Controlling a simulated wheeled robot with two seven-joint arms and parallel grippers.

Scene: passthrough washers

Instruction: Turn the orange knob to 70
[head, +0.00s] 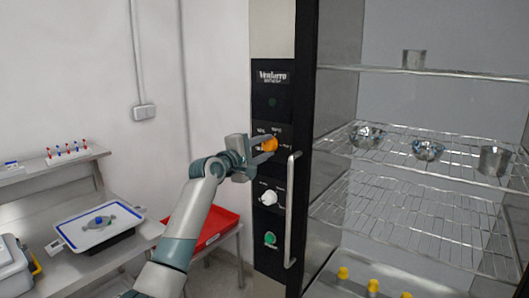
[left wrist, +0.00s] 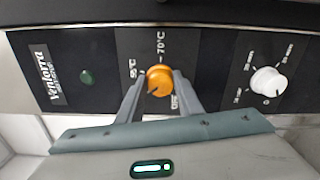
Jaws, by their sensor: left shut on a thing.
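The orange knob (head: 270,144) is on the black control panel of the washer, below the Ventorra label. In the left wrist view the orange knob (left wrist: 159,78) sits between the two fingers of my left gripper (left wrist: 158,82), which press on it from both sides. A 70°C mark (left wrist: 160,46) is printed above it in that view, a 55°C mark to its left, and another mark at its lower right, hard to read. A dark line on the knob seems to point down and slightly left, away from 70°C. In the head view my left gripper (head: 262,150) reaches the knob from the left.
Below the knob are a white knob (head: 268,197), a green button (head: 270,239) and a vertical door handle (head: 291,210) close to the gripper's right. Wire racks (head: 420,145) hold metal vessels. A red tray (head: 215,222) and a blue-rimmed tray (head: 68,231) stand at left.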

